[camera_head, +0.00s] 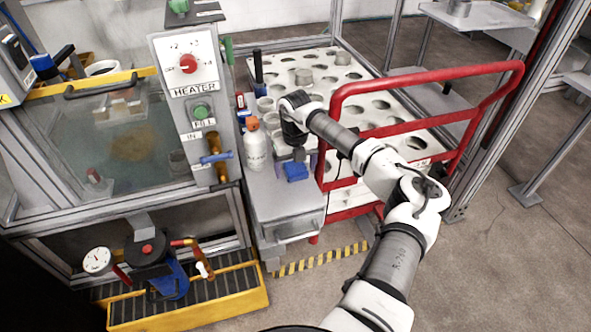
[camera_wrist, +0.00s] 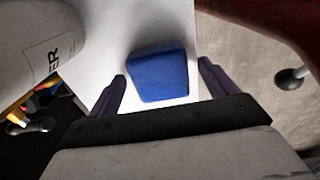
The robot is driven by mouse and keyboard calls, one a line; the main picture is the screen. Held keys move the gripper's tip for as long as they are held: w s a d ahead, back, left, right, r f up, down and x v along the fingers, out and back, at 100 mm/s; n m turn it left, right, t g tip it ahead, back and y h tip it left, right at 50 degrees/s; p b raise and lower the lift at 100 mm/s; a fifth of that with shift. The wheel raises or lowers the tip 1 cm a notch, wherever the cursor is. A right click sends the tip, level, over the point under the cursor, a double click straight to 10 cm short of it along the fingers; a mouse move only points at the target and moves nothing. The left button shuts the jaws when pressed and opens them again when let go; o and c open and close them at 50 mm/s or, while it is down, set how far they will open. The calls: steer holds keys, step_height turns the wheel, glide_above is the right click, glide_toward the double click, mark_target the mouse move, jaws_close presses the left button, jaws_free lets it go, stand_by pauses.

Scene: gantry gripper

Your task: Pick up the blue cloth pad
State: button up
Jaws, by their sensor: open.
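The blue cloth pad (camera_head: 296,172) lies on the small grey side table (camera_head: 262,203), to the right of a white bottle. In the wrist view the blue pad (camera_wrist: 158,72) is a thick, roughly square block on a white surface. My gripper (camera_wrist: 162,85) is open, with one purple finger to the left of the pad and the other to its right. The pad lies between the fingers in this view, with a gap on the left and a narrower one on the right. I cannot tell how high the fingertips are above the table. In the head view the arm partly hides the gripper.
The white bottle (camera_head: 255,147) stands close to the left of the pad; it also fills the upper left of the wrist view (camera_wrist: 35,35). A red rail (camera_head: 420,76) runs to the right of the table. The heater panel (camera_head: 187,62) is at left, and a white board with holes (camera_head: 330,72) lies behind.

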steer(key=c, duration=1.1)
steer(key=shift+o, duration=0.2)
steer(key=shift+r, duration=0.1)
